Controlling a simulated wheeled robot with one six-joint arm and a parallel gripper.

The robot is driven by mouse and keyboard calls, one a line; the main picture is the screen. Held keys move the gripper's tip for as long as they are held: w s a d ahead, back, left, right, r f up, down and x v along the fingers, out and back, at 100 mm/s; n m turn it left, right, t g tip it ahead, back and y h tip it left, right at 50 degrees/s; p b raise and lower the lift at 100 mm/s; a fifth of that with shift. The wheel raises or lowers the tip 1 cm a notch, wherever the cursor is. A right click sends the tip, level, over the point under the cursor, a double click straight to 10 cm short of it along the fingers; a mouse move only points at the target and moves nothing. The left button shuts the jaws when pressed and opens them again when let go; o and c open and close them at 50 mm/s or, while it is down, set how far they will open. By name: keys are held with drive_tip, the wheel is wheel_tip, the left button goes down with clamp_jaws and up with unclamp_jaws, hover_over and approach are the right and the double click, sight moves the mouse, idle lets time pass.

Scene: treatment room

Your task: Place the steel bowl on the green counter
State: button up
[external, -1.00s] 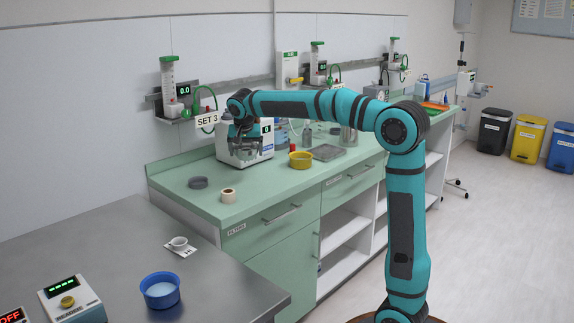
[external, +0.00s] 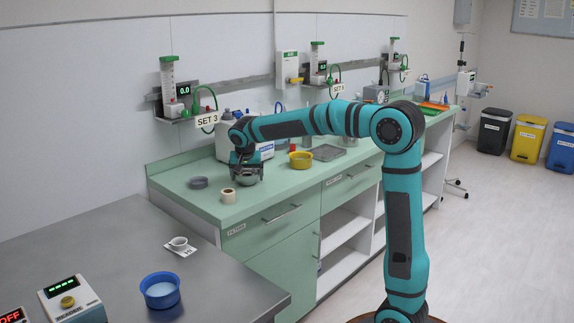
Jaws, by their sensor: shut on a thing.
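The steel bowl (external: 248,179) is small, round and grey. My gripper (external: 246,170) is shut on it from above and hides part of its upper side. The bowl is upright, low over the green counter (external: 203,201); I cannot tell whether its base touches the surface. It is just right of a tape roll and left of a yellow bowl.
A tape roll (external: 228,195) and a grey dish (external: 199,183) lie to the left on the counter. A yellow bowl (external: 300,160) is to the right. A white machine (external: 229,132) stands behind my gripper. The counter's front left is clear.

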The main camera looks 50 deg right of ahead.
drive_tip(key=shift+f, duration=0.1)
drive_tip(key=o, duration=0.8)
drive_tip(key=v, duration=1.2)
drive_tip(key=shift+r, duration=0.2)
drive_tip(key=s+d+r+n+t+y, duration=0.1)
drive_tip(key=s+r+n+t, duration=0.2)
drive_tip(key=s, duration=0.8)
drive_tip(key=s+d+r+n+t+y, duration=0.1)
drive_tip(key=s+r+n+t, duration=0.2)
drive_tip(key=s+t, duration=0.3)
drive_tip(key=s+d+r+n+t+y, duration=0.1)
drive_tip(key=s+t, duration=0.4)
drive_tip(key=s, duration=1.1)
drive_tip(key=shift+s+d+r+n, duration=0.2)
drive_tip(key=shift+d+r+n, duration=0.1)
drive_tip(key=shift+r+n, duration=0.2)
drive_tip(key=shift+s+d+r+n, duration=0.15)
drive_tip(key=shift+d+r+n, duration=0.25)
drive_tip(key=shift+n, duration=0.1)
